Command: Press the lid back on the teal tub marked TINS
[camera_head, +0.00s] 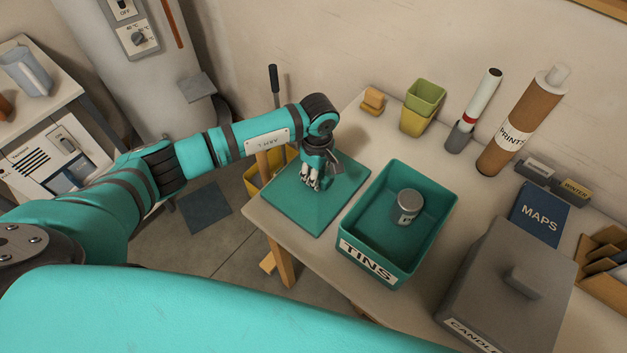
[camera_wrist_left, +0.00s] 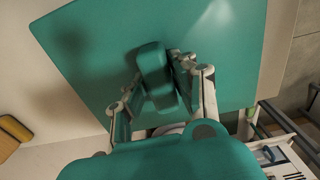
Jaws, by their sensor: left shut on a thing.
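The teal tub (camera_head: 368,262) marked TINS stands open on the table, with a grey tin (camera_head: 408,205) inside it. Its square teal lid (camera_head: 300,212) is apart from it, to its left, over the table's left edge. I cannot tell whether the lid rests on the table or is held above it. My left gripper (camera_head: 313,183) is shut on the lid's raised handle. In the left wrist view, the handle (camera_wrist_left: 154,75) is between the fingers and the lid (camera_wrist_left: 100,50) spreads out behind it. My right gripper is not in view.
A grey box (camera_head: 500,275) with a lid stands right of the tub. Behind are green and yellow pots (camera_head: 422,100), a PRINTS tube (camera_head: 515,135) and a blue MAPS box (camera_head: 540,215). A yellow bucket (camera_head: 254,178) is below the table's left edge.

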